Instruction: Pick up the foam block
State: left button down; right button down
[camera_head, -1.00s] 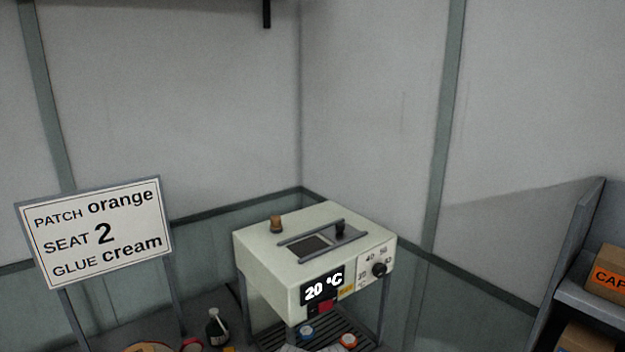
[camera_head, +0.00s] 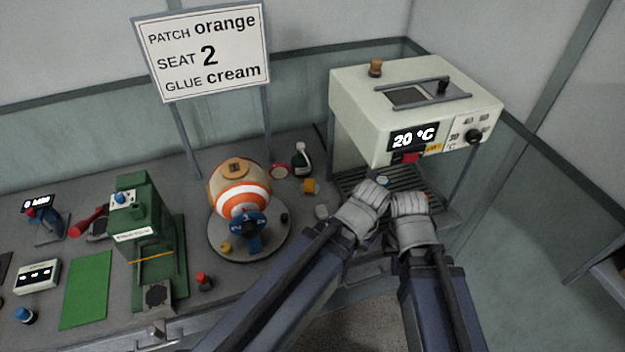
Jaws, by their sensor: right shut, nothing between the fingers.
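I cannot tell for sure which thing is the foam block. A small yellow-orange block (camera_head: 310,186) lies on the bench between the striped ball and the heater box, apart from my grippers. My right gripper (camera_head: 409,206) is shut and empty, in front of the slatted rack under the heater box. My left gripper (camera_head: 370,196) is close beside it on the left; its fingertips are too unclear to tell open from shut. The grippers and arms hide part of the rack and the bench's front edge.
An orange-and-white ball (camera_head: 241,190) sits on a round stand (camera_head: 272,245) with a blue clamp. A green press (camera_head: 150,225) stands left of it. The heater box (camera_head: 400,100) reads 20 °C. A sign (camera_head: 205,50) stands behind. A bottle (camera_head: 301,158) is near the yellow block.

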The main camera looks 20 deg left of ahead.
aim_at(310, 184)
jog(key=u, duration=2.75)
jog(key=l+z, duration=0.2)
jog(key=z, duration=1.8)
jog(key=i+l+z, duration=0.1)
jog(key=l, duration=0.2)
jog(key=i+l+z, duration=0.15)
jog(key=l, duration=0.15)
jog(key=i+l+z, duration=0.1)
jog(key=l, duration=0.2)
